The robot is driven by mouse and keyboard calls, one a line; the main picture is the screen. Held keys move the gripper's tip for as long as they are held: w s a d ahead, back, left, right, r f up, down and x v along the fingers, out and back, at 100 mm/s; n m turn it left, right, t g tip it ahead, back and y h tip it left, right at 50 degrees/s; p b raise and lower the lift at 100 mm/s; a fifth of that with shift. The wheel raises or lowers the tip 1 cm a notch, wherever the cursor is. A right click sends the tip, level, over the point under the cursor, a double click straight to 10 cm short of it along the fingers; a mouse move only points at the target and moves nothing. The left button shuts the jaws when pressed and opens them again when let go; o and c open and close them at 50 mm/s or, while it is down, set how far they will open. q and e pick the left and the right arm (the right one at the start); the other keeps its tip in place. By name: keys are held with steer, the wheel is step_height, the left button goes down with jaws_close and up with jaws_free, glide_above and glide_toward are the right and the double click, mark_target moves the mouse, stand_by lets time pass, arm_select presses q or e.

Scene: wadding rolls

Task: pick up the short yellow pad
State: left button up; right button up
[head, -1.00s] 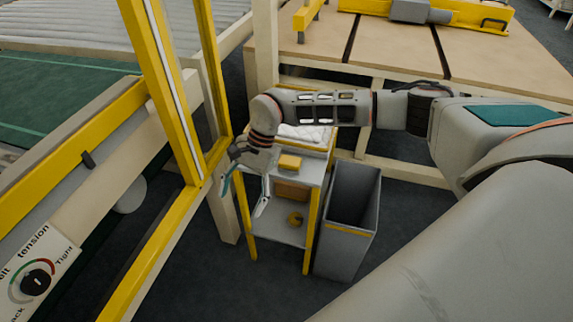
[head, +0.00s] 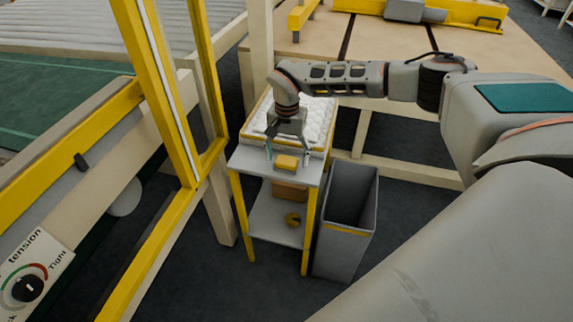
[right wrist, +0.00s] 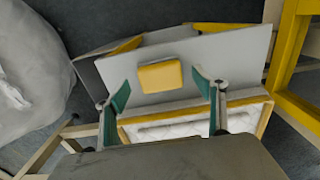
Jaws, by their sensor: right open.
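The short yellow pad (head: 286,162) lies on the top shelf of a small grey stand with yellow legs. It also shows in the right wrist view (right wrist: 160,76) as a yellow block on the grey top (right wrist: 225,62). My right gripper (head: 288,155) is open above the stand. In the right wrist view its two teal-padded fingers (right wrist: 162,92) stand apart, one to each side of the pad's near end, and hold nothing. Whether the fingertips are level with the pad or above it I cannot tell. My left gripper does not show.
A tray of white quilted wadding (head: 318,118) with a yellow rim sits behind the pad. A grey bin (head: 346,210) stands right of the stand. A yellow frame (head: 165,90) rises at left.

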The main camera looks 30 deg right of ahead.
mark_target(287, 160)
step_height(287, 160, down, 2)
steer(key=c, duration=1.2)
steer(key=shift+r, duration=0.2)
step_height(287, 160, up, 20)
steer(key=shift+f+p, duration=0.1)
steer(key=shift+p, duration=1.15)
